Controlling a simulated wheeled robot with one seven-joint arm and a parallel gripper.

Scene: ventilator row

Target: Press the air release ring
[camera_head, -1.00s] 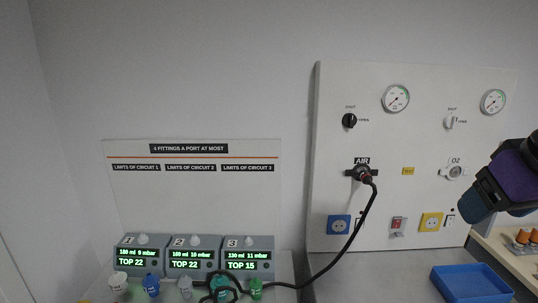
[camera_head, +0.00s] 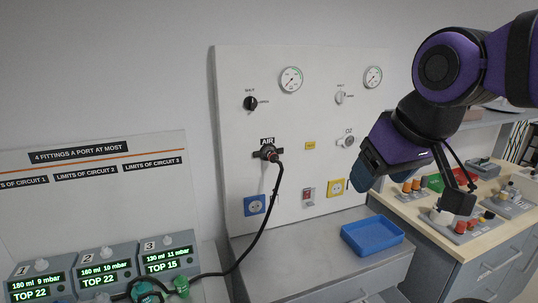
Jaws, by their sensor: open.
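The AIR outlet (camera_head: 268,153) is on the white wall panel, left of the O2 outlet (camera_head: 346,142). A dark connector with a reddish part sits in it, and a black hose (camera_head: 265,228) hangs from it. The release ring is too small to tell apart from the connector.
A blue tray (camera_head: 372,236) lies on the grey counter below the panel. The side bench (camera_head: 412,213) holds several small fittings. Three lit monitors, including the one marked 3 (camera_head: 168,255), stand at lower left, with the hose running in front. Space before the panel is clear.

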